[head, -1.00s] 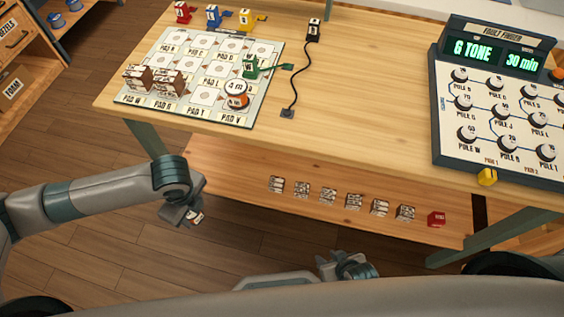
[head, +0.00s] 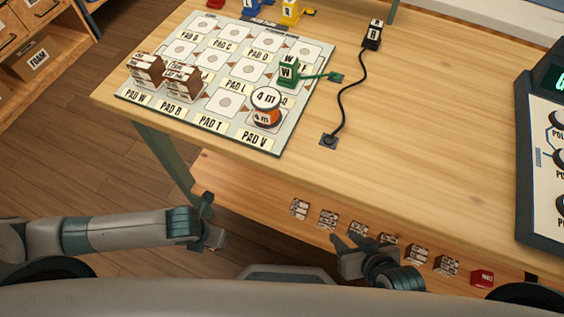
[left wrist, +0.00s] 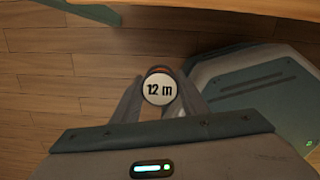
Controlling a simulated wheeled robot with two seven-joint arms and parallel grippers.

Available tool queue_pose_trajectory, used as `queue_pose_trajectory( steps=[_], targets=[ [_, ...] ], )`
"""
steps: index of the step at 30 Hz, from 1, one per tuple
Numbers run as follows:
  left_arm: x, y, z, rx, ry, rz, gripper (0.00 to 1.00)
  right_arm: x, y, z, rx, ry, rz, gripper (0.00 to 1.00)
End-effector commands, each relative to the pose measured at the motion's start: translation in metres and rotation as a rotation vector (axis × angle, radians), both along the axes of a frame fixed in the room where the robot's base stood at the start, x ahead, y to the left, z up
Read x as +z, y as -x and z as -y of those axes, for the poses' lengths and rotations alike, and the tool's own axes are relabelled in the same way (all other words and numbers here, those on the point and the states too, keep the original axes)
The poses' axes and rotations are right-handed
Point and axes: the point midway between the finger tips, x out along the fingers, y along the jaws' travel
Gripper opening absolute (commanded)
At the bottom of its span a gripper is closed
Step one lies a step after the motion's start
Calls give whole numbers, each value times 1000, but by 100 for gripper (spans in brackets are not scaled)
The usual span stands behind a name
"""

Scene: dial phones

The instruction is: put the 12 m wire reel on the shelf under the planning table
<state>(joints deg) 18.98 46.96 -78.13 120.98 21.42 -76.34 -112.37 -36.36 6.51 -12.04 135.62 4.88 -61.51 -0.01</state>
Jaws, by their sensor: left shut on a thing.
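The 12 m wire reel (left wrist: 159,90), with a white round face, sits between the fingers of my left gripper (left wrist: 160,98), which is shut on it. In the head view my left gripper (head: 212,232) is over the floor, left of and in front of the low shelf (head: 255,190); the reel is mostly hidden there. The shelf is a wooden board under the planning table (head: 430,130). My right gripper (head: 352,240) is empty with its fingers apart, in front of the row of blocks on the shelf.
Several small labelled blocks (head: 328,219) and a red block (head: 482,279) line the shelf. The shelf's left end looks bare. On the tabletop are a pad board (head: 190,112) with 4 m reels (head: 266,103), brown blocks (head: 146,70) and a black cable (head: 362,80).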

Motion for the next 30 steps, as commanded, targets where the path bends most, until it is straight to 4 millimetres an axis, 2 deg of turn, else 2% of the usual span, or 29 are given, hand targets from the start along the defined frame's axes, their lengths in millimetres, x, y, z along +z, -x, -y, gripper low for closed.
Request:
queue_pose_trajectory(
  steps=[20,25,30],
  targets=[
    [-1,-1,1,-9,0,1,15,1,0,0,0,-1,2,31],
    [-1,-15,6,-9,2,3,15,1,-1,-1,1,-6,8,31],
    [-2,-44,17,-8,1,5,15,2,-3,-4,1,-17,28,31]
  ],
)
